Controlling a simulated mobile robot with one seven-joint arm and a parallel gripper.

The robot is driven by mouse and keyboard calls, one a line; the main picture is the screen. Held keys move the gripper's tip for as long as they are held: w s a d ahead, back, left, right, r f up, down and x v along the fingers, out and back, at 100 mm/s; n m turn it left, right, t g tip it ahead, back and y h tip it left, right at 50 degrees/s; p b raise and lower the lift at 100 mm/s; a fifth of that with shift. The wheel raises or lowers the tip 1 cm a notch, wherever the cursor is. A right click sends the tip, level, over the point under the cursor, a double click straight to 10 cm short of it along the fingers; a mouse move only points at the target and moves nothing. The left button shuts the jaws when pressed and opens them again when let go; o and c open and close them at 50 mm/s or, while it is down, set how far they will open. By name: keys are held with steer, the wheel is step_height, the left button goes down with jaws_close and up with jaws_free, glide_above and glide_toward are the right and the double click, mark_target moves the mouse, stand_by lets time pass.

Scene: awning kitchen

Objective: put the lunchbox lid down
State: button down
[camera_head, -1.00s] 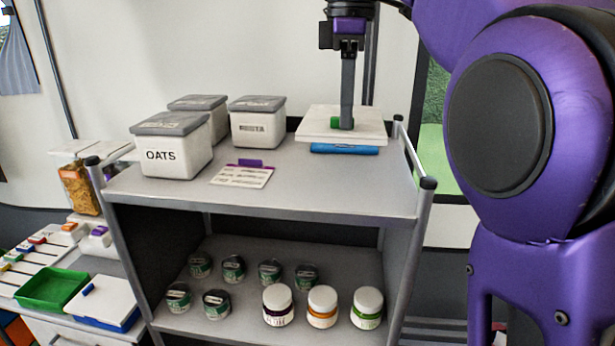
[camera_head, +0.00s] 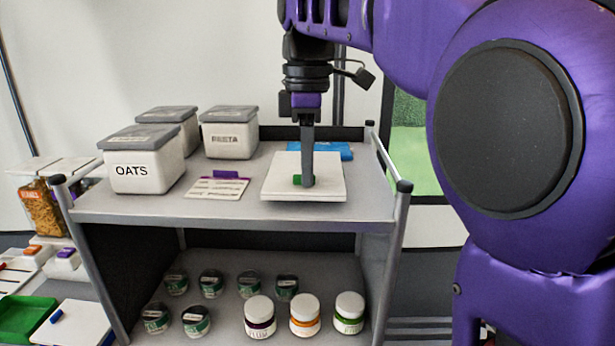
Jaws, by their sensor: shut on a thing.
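The lunchbox lid (camera_head: 327,168) is a flat white slab with a green handle (camera_head: 297,180). It is low over the front right of the cart's grey top shelf (camera_head: 350,209), and I cannot tell whether it touches the shelf. My gripper (camera_head: 308,183) points straight down and is shut on the lid's green handle. A blue box (camera_head: 333,151), likely the lunchbox, stands behind the lid at the back right of the shelf. The lid and gripper hide part of it.
An OATS bin (camera_head: 143,171), a PASTA bin (camera_head: 228,133) and another grey-lidded bin stand at the left. A card with a purple clip (camera_head: 218,187) lies left of the lid. Cans and jars (camera_head: 304,316) fill the lower shelf. A rail post (camera_head: 390,165) edges the right side.

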steer(key=shift+f, duration=0.95)
steer(key=shift+f, duration=0.15)
steer(key=c, duration=0.9)
jaws_free()
steer(key=shift+c, duration=0.2)
step_height(320, 180, up, 12)
